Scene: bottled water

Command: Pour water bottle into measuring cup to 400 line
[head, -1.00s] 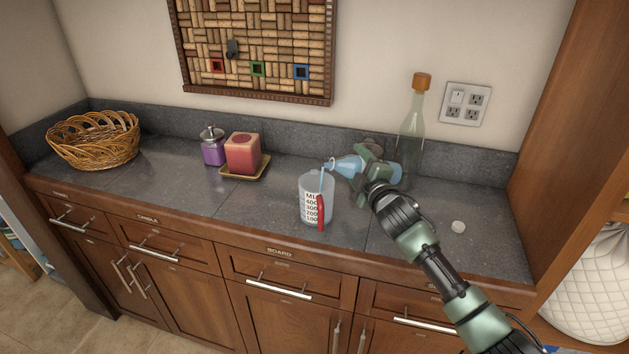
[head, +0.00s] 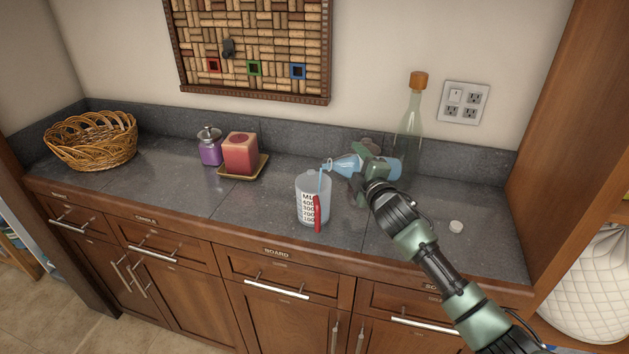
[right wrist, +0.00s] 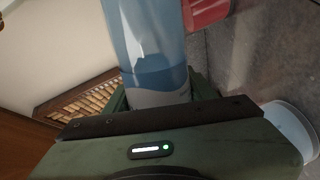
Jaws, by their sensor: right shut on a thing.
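My right gripper (head: 368,172) is shut around the clear blue water bottle (head: 346,166), which lies nearly level with its mouth to the left. A thin blue stream runs from its mouth into the measuring cup (head: 305,188). The cup stands upright on the counter below the mouth, with printed lines from 100 to 400 and a red handle facing me. I cannot read the water level in it. In the right wrist view the bottle (right wrist: 150,45) sits between the fingers with water visible inside. My left gripper is not in view.
A tall corked glass bottle (head: 410,130) stands behind my right gripper. A white cap (head: 456,227) lies on the counter at right. A red candle (head: 241,152) on a tray, a purple jar (head: 210,150) and a wicker basket (head: 92,140) stand left. The counter's front left is clear.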

